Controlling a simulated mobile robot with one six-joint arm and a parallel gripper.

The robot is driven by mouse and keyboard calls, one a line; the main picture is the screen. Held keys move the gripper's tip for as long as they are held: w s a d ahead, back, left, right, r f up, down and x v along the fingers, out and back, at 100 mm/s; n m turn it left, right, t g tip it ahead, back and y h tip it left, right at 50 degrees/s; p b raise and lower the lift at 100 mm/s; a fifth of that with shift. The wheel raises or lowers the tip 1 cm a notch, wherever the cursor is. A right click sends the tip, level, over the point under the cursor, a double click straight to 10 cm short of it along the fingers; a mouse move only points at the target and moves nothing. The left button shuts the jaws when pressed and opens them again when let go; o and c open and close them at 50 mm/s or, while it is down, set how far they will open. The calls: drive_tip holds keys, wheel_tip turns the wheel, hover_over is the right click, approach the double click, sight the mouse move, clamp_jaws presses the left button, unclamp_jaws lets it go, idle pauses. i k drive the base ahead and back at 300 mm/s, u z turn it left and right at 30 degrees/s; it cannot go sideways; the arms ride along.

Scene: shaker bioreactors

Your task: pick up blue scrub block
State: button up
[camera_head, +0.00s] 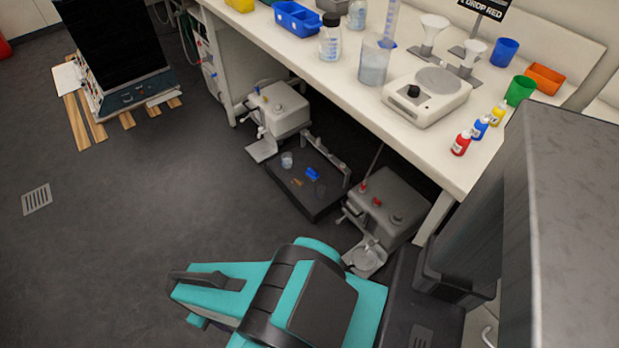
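A small blue block (312,173), which looks like the blue scrub block, lies on a low dark platform (293,197) on the floor under the bench. A small brown piece and a clear cup (287,159) are on the same platform. My teal and dark grey arm fills the lower middle of the view. Its dark end, which seems to be my gripper (207,280), points left over open floor, well in front of the platform and apart from the block. The fingertips cannot be made out, so whether it is open or shut does not show.
Two grey machines (278,108) (384,207) flank the platform under the white bench (330,80). The bench holds a stirrer plate (428,95), bottles and a blue tray (297,18). A dark crate-like unit (115,45) stands on a wooden pallet at upper left.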

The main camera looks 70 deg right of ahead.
sight(311, 173)
drive_tip(key=z, duration=0.1)
drive_tip(key=i, duration=0.95)
drive_tip(key=u, duration=0.05)
